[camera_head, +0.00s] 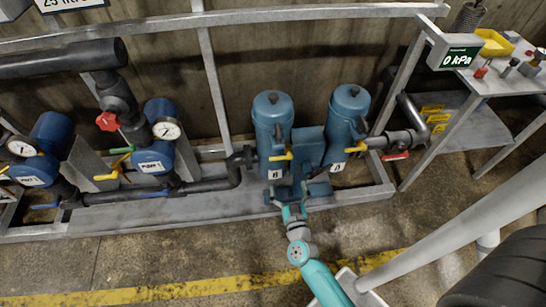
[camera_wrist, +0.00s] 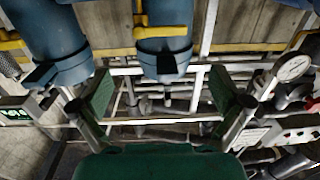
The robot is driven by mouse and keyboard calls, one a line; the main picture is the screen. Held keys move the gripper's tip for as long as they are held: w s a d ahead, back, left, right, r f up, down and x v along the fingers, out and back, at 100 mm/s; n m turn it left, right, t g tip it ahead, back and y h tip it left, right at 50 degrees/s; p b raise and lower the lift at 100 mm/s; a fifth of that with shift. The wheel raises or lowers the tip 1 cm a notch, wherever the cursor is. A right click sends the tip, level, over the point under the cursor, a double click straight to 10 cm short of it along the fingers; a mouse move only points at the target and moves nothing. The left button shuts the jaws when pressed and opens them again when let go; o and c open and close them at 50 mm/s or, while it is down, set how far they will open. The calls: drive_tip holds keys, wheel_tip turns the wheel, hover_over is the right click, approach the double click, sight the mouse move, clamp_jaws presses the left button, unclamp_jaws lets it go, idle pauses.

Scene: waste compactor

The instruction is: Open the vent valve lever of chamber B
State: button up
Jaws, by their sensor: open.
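Two upright blue chambers stand side by side in the head view: the left chamber (camera_head: 273,125) and the right chamber (camera_head: 347,115). A yellow lever (camera_head: 281,156) is on the left chamber, and another yellow lever (camera_head: 356,148) is on the right one. My gripper (camera_head: 290,208) is open and empty, low in front of the left chamber and apart from its lever. In the wrist view, the open fingers (camera_wrist: 162,100) frame empty space, with a chamber (camera_wrist: 165,60) and its yellow lever (camera_wrist: 163,32) beyond.
A metal frame (camera_head: 210,75) surrounds the chambers. Pumps with gauges (camera_head: 166,130), a red knob (camera_head: 108,121) and a green lever (camera_head: 122,150) stand left. A red lever (camera_head: 395,156) is on piping at right. Floor in front is open.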

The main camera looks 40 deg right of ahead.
sight(281, 159)
drive_tip(key=x, duration=1.2)
drive_tip(key=shift+w+d+f, duration=0.15)
drive_tip(key=shift+w+d, duration=0.1)
drive_tip(key=shift+w, duration=0.1)
drive_tip(key=c, duration=1.3)
drive_tip(key=shift+c, duration=0.2)
